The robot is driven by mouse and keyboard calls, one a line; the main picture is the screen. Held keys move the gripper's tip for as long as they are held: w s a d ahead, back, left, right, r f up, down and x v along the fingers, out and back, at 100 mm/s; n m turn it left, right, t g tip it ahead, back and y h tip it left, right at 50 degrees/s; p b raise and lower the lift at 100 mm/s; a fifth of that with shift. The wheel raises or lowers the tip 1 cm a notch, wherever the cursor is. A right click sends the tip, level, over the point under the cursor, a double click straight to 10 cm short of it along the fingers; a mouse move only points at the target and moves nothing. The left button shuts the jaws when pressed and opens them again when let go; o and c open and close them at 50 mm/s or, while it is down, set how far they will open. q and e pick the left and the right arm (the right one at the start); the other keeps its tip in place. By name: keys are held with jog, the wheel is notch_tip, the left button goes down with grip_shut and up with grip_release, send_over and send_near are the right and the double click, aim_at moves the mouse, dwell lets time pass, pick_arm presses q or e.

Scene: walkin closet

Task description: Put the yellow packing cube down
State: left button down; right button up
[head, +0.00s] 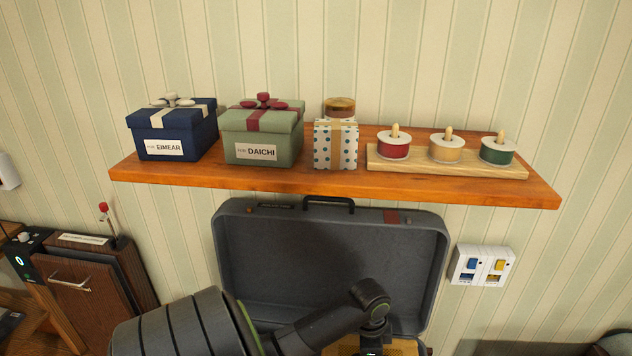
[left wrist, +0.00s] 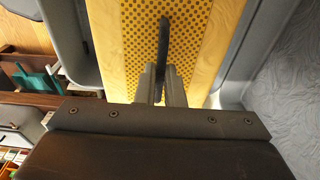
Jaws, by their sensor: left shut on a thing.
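The yellow packing cube (left wrist: 205,42) has a dotted mesh panel between plain yellow bands. In the left wrist view it fills the top middle, in front of my left gripper (left wrist: 163,82). The two fingers are shut on a thin dark strap or handle at the cube's mesh side. In the head view only a strip of the cube (head: 402,348) shows at the bottom edge, behind my left arm. An open grey suitcase (head: 240,262) stands below the shelf, its lid raised. Grey walls flank the cube in the wrist view. Whether the cube touches the suitcase floor is hidden.
A wooden shelf (head: 340,183) above the suitcase holds a blue gift box (head: 172,130), a green gift box (head: 262,130), a dotted box (head: 336,145) and ribbon spools (head: 446,150). A switch panel (head: 482,265) is on the wall at right.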

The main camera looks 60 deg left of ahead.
pick_arm(q)
notch_tip(320, 180, down, 5)
jog(key=b, duration=0.4)
notch_tip(320, 180, down, 10)
jog(key=shift+b, duration=0.4)
jog(key=c, duration=1.5)
grip_release()
jog(key=shift+c, duration=0.2)
jog(key=r, duration=0.4)
jog(key=r+p, duration=0.1)
jog(key=r, duration=0.3)
jog(key=s+a+r, duration=0.1)
jog(key=r, duration=0.3)
